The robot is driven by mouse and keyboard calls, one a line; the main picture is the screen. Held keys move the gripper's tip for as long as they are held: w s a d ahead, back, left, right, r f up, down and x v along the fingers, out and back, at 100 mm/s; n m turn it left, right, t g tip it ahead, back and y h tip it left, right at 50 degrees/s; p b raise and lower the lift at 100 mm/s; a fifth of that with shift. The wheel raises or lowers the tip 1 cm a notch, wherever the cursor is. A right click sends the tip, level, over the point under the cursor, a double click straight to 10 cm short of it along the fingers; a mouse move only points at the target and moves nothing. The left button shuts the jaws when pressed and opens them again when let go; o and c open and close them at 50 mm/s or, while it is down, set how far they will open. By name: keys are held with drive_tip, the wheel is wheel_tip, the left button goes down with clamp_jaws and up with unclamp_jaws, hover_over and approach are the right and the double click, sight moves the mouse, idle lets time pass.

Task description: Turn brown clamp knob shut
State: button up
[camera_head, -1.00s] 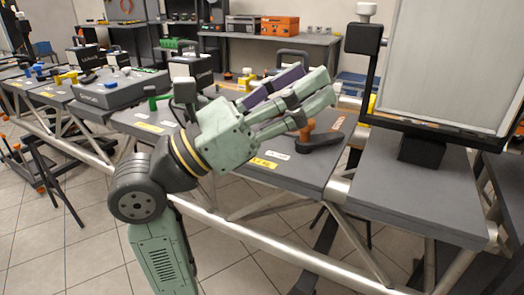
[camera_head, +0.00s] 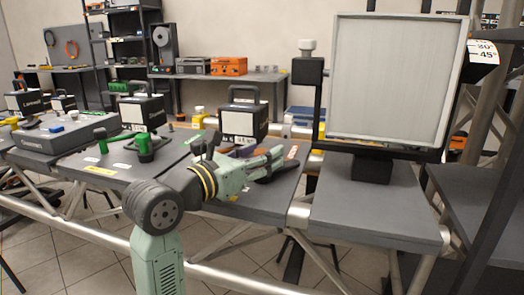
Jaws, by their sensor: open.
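The brown clamp knob (camera_head: 292,152) shows as a small orange-brown patch just beyond my fingertips, on the grey bench top. A dark clamp base (camera_head: 285,170) lies under it and partly behind my fingers. My gripper (camera_head: 277,159) is pale green and open, reaching low over the bench with its fingers pointing right, towards the knob. The fingers hide part of the clamp, and I cannot tell whether they touch the knob.
A black case with a white face (camera_head: 238,122) stands behind my gripper. A green-knobbed clamp (camera_head: 145,148) is to the left. A framed light panel (camera_head: 390,80) rises at the right over a mostly clear grey top (camera_head: 372,210). A metal rail (camera_head: 225,280) runs along the front.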

drive_tip(key=shift+w+d, duration=0.3)
clamp_jaws()
idle(0.6)
